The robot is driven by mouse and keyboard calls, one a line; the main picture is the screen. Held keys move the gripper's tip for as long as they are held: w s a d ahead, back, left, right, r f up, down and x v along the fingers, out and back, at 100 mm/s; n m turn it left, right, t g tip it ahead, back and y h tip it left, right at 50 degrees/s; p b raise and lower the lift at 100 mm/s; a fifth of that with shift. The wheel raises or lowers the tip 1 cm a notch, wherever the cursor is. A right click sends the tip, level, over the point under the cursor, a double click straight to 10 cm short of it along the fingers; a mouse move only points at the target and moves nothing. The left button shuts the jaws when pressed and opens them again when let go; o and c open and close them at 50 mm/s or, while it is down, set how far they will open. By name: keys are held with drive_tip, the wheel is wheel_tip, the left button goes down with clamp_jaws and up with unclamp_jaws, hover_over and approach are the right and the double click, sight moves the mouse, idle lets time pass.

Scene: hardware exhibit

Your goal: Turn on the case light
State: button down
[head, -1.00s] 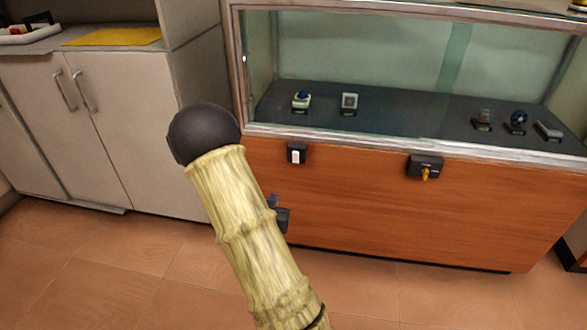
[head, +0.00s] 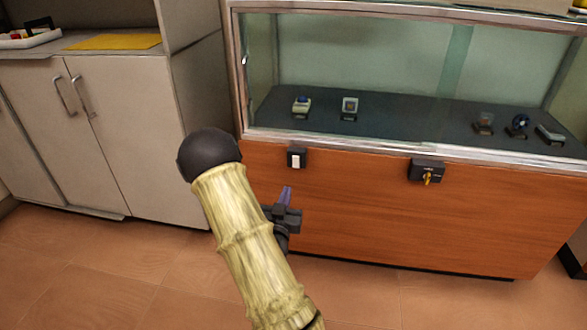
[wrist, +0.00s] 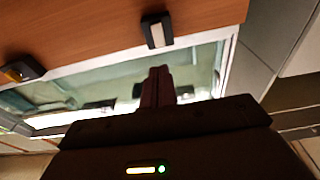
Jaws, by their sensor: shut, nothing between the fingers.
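The glass display case (head: 350,136) has an orange-brown wooden front. A small dark switch box with a white rocker (head: 296,159) is on that front, under the left part of the glass. It also shows in the wrist view (wrist: 157,31), just beyond my fingertips. A dark box with a yellow key-like knob (head: 427,174) is farther right, and it shows at the left of the wrist view (wrist: 20,70). My gripper (head: 287,190) is shut and empty, below the white switch and apart from it in the head view. The fingers (wrist: 160,72) point toward the switch. My arm partly hides the gripper.
Several small exhibits, including a white-framed one (head: 349,107), sit on the dark shelf behind glass. A pale cabinet (head: 130,125) stands at left, with a yellow mat (head: 115,41) and a tray (head: 30,40) on top. The tiled floor (head: 110,270) in front is clear.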

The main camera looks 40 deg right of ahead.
sight(295, 159)
drive_tip(key=b+x, duration=0.3)
drive_tip(key=x, duration=0.8)
drive_tip(key=shift+w+d, duration=0.1)
drive_tip(key=shift+d, duration=0.05)
drive_tip(key=shift+w+r, duration=0.15)
